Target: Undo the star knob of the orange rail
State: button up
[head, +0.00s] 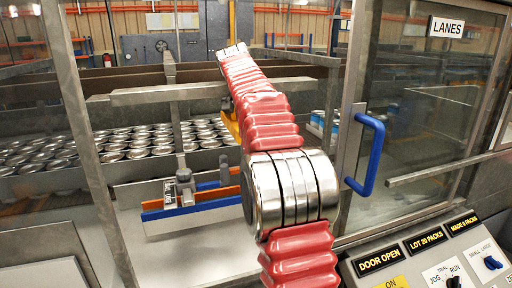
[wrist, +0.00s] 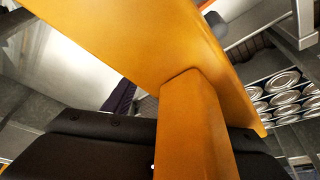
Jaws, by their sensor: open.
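The orange rail (head: 158,204) shows left of centre in the head view, lying along the blue rail (head: 190,208). A grey clamp with an upright knob-like top (head: 184,176) stands at these rails; I cannot make out a star shape. My gripper (head: 231,122) shows only as a yellow-orange part, mostly hidden behind my red-sleeved arm, above and right of the clamp. In the wrist view, large yellow-orange and black parts fill the foreground and look like my gripper. My gripper is open; nothing shows held in it. The knob is not identifiable in the wrist view.
Rows of cans (head: 110,145) stand behind the rails, and more cans (wrist: 283,90) show in the wrist view. A grey crossbar (head: 165,94) and frame posts surround the opening. A door with a blue handle (head: 367,155) and a control panel (head: 430,262) are at right.

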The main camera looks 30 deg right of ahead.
jog(key=shift+x, duration=2)
jog(key=shift+c, duration=0.2)
